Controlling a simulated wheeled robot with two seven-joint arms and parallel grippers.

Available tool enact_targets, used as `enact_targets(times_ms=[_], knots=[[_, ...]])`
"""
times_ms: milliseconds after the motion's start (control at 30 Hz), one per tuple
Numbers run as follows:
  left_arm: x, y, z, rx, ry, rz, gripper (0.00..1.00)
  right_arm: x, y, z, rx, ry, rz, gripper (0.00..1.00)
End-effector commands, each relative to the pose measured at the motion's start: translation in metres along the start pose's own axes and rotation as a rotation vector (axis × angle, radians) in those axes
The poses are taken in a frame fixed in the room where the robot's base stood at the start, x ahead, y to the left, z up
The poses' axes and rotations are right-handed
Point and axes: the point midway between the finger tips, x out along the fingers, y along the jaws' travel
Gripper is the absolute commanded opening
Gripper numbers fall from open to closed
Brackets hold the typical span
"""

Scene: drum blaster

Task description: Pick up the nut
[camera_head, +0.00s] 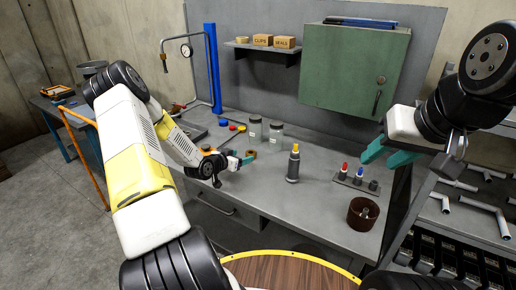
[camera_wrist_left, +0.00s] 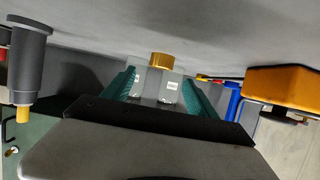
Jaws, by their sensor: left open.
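A gold nut (camera_head: 250,153) lies on the grey bench at the fingertips of my left gripper (camera_head: 241,161). In the left wrist view, which looks turned over, the nut (camera_wrist_left: 162,60) shows beyond and between the two teal fingers of my left gripper (camera_wrist_left: 160,92). The fingers are apart. I cannot tell how close they are to the nut's sides. My right gripper (camera_head: 390,152) has its teal fingers apart and empty, raised above the right of the bench.
Two glass jars (camera_head: 265,133) stand behind the nut. A grey cylinder with a yellow tip (camera_head: 293,165) stands to its right. A small rack (camera_head: 356,180) and a brown bowl (camera_head: 354,222) are farther right. An orange block (camera_wrist_left: 285,88) is beside the left gripper. The bench front is clear.

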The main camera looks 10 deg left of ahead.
Motion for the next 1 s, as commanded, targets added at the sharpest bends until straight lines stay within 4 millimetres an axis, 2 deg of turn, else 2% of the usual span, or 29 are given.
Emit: enact_targets(times_ms=[433,567,767,1000], knots=[[0.06,-0.002,-0.001,0.001,-0.001,0.0,0.67,0.0,0.0,0.0,0.0,0.0,0.0,0.39],[0.069,-0.002,-0.001,0.0,-0.003,0.0,0.67,0.0,0.0,0.0,0.0,0.0,0.0,0.39],[0.069,-0.002,-0.001,0.0,-0.003,0.0,0.67,0.0,0.0,0.0,0.0,0.0,0.0,0.39],[0.069,-0.002,-0.001,0.001,-0.003,0.0,0.22,0.0,0.0,0.0,0.0,0.0,0.0,0.39]])
